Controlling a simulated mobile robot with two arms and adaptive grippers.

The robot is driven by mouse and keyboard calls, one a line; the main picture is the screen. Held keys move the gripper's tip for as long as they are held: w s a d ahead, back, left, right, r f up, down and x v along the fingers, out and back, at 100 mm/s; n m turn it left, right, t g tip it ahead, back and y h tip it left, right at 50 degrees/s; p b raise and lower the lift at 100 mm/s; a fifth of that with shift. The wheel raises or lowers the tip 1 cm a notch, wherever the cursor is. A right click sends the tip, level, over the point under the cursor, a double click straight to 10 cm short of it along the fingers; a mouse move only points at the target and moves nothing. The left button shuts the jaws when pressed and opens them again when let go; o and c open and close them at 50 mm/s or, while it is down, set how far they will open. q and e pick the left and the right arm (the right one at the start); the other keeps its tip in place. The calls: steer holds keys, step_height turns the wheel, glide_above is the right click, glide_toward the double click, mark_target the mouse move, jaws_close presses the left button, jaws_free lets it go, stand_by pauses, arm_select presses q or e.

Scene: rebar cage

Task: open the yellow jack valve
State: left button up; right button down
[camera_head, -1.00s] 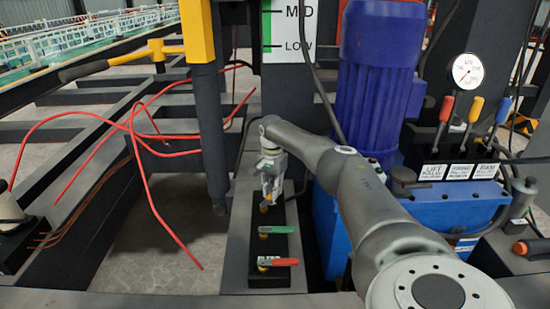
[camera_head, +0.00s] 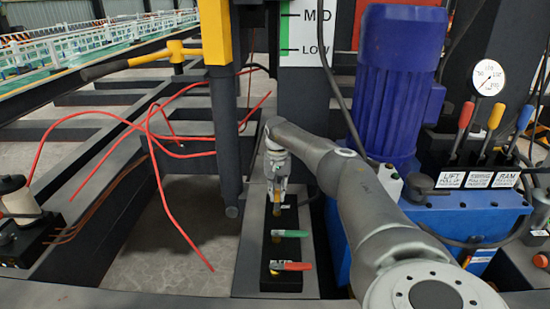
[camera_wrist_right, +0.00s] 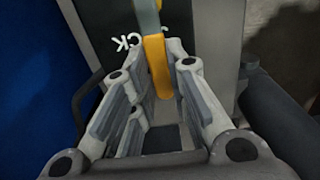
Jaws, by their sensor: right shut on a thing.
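The yellow jack valve handle (camera_wrist_right: 157,65) sits between the fingers of my right gripper (camera_head: 277,190), which is shut on it. In the right wrist view the handle runs up beyond the fingers, beside white lettering ending in "CK" on the dark block. In the head view my gripper largely covers this handle at the far end of the black valve block (camera_head: 282,284). A green-handled valve (camera_head: 291,234) and a red-handled valve (camera_head: 292,266) stand nearer on the same block, apart from my gripper. My left gripper is not in view.
A blue motor (camera_head: 397,85) and a hydraulic unit with levers (camera_head: 484,130) stand to the right. A dark post (camera_head: 225,130) with a yellow top rises just left of my gripper. Red hoses (camera_head: 165,145) loop at the left.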

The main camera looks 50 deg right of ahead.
mark_target(277, 196)
stand_by(0.3)
steer(key=c, duration=1.4)
jaws_free()
step_height(277, 196, up, 12)
steer(key=shift+r, duration=0.1)
